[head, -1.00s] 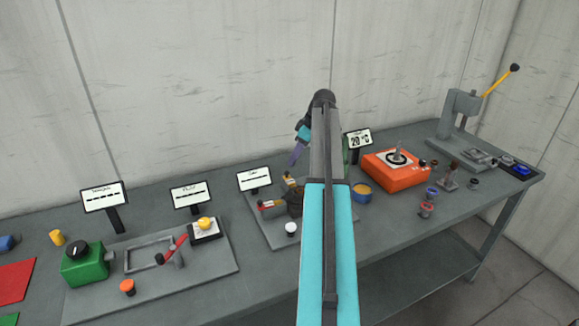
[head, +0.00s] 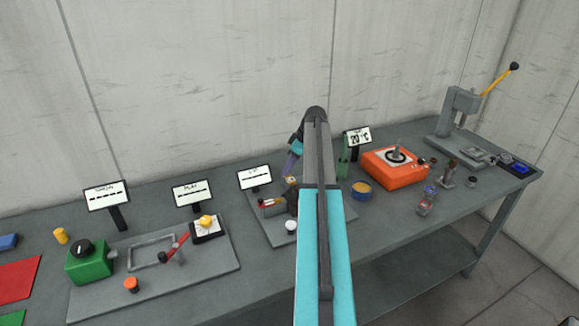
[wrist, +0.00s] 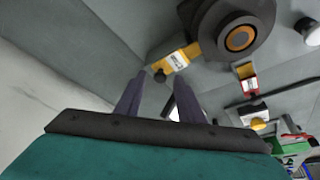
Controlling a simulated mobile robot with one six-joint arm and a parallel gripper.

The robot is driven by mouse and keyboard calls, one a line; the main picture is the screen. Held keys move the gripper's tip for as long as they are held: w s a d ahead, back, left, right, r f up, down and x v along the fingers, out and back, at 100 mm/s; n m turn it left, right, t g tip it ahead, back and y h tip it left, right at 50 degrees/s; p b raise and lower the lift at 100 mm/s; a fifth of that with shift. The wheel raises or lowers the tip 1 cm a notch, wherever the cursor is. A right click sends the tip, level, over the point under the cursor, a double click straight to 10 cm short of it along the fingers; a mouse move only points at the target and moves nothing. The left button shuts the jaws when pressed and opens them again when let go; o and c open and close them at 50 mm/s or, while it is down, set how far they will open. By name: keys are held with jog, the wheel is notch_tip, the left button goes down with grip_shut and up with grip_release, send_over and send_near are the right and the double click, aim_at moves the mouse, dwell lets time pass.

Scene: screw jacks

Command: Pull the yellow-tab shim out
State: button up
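The yellow-tab shim (wrist: 177,58) shows in the wrist view with its far end at a dark round jack (wrist: 236,35). In the head view the yellow tab (head: 290,182) is small, just below my fingers (head: 290,166). My arm hides much of the jack there. A red-tab shim (wrist: 248,78) sits at another side of the jack.
A white ball knob (head: 291,226) stands in front of the jack on the same grey plate. A sign (head: 255,178) stands behind it. A concrete wall backs the bench.

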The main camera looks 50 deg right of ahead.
grip_shut()
jog(key=shift+w+d+b, duration=0.3)
jog(key=shift+w+d, duration=0.05)
jog(key=shift+w, duration=0.4)
jog(key=shift+w+d+b, duration=0.3)
jog(key=shift+w, duration=0.45)
jog(key=shift+w+d+r, duration=0.1)
jog(key=shift+w+r, duration=0.05)
jog(key=shift+w, duration=0.1)
grip_release()
